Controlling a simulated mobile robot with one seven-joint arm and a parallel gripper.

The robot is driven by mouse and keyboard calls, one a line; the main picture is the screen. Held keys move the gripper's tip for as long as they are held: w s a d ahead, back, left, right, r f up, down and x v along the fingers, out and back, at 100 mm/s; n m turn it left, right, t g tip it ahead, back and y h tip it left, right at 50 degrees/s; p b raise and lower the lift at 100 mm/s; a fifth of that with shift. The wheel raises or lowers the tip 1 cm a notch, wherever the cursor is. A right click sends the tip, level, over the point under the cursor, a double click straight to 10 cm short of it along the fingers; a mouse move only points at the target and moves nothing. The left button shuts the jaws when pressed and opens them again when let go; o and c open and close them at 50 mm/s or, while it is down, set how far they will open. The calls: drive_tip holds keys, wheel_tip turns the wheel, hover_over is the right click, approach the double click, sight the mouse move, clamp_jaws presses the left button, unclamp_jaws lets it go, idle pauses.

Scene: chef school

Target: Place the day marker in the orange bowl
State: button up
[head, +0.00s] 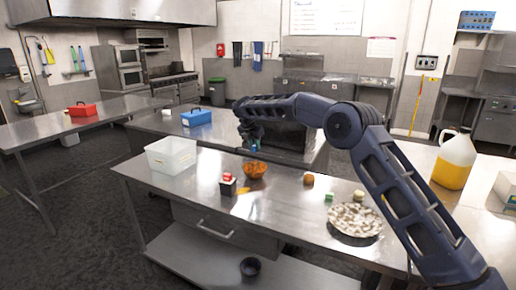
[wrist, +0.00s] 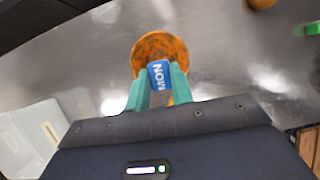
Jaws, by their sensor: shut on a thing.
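The day marker (wrist: 159,74) is a small blue piece with white letters that look like "MON". My gripper (wrist: 160,88), with teal fingers, is shut on it. The orange bowl (wrist: 158,47) shows just beyond the marker in the wrist view, partly covered by it. In the head view the bowl (head: 256,170) stands on the steel table, and my gripper (head: 254,147) is above it, apart from it. The marker is only a tiny blue spot there.
On the same table (head: 300,212) are a clear plastic bin (head: 171,155), a red-and-dark small holder (head: 228,184), a round orange-brown item (head: 309,179), a green block (head: 329,197) and a speckled plate (head: 355,220). A yellow jug (head: 453,163) stands at right.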

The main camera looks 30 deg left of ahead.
drive_tip(key=shift+w+a+f+n, duration=0.1)
drive_tip(key=shift+w+a+n, duration=0.35)
drive_tip(key=shift+w+n, duration=0.05)
drive_tip(key=shift+f, duration=0.15)
approach(254, 164)
drive_tip(key=shift+s+d+f, duration=0.2)
drive_tip(key=shift+d+f, duration=0.3)
drive_tip(key=shift+f, duration=0.5)
drive_tip(key=shift+s+d+f, duration=0.2)
drive_tip(key=shift+d+f, duration=0.3)
drive_tip(key=shift+f, duration=0.45)
drive_tip(key=shift+s+d+f, duration=0.2)
drive_tip(key=shift+d+f, duration=0.3)
drive_tip(key=shift+f, duration=0.5)
drive_tip(key=o, duration=1)
drive_tip(key=shift+o, duration=0.2)
